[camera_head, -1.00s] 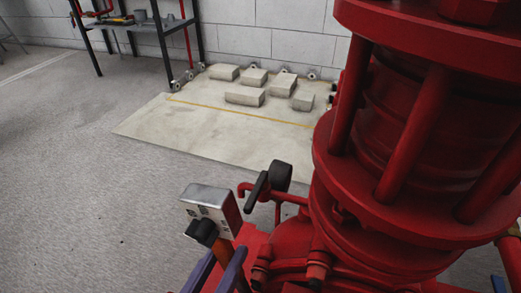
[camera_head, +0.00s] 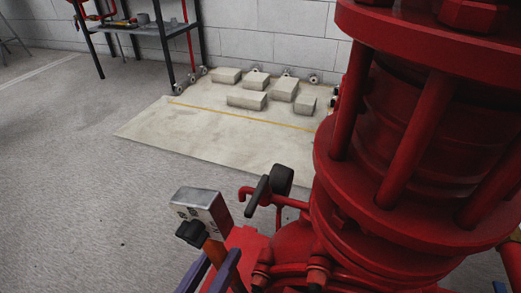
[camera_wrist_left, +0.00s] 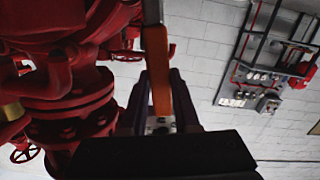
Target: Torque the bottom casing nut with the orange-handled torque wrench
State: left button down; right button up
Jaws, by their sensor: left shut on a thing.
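My left gripper (camera_head: 207,272), with purple fingers, is at the lower middle of the head view. It is shut on the orange handle (camera_head: 214,252) of the torque wrench. In the left wrist view the orange handle (camera_wrist_left: 158,70) runs up between the purple fingers, with a dark shaft at its top. The wrench's working end is out of sight. The red pump casing (camera_head: 385,185) fills the right of the head view; the handle is left of it, apart. In the left wrist view several flange bolts (camera_wrist_left: 70,131) show; I cannot tell which is the bottom casing nut. My right gripper is not in view.
A silver box-shaped part (camera_head: 205,207) and a black knob stand by the left gripper. A black valve lever (camera_head: 257,194) and red pipes lie close to its right. Grey blocks (camera_head: 246,100) rest on a pale floor slab behind. Open floor lies to the left.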

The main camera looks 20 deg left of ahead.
pick_arm(q)
jog(key=shift+s, duration=0.1)
jog(key=shift+s+a+p, duration=0.1)
jog(key=shift+s+p, duration=0.2)
jog(key=shift+s, duration=2.1)
jog(key=shift+w+a+f+n, duration=0.1)
jog(key=shift+w+a+n, duration=0.2)
jog(key=shift+w, duration=0.35)
jog(key=shift+w+a+n, duration=0.1)
jog(key=shift+w+a, duration=0.25)
jog(key=shift+w, duration=0.25)
jog(key=shift+w+b, duration=0.35)
jog(key=shift+w, duration=1)
jog(key=shift+a+f, duration=0.2)
jog(key=shift+a, duration=0.25)
jog(key=shift+s+a, duration=0.1)
jog(key=shift+s, duration=2.5)
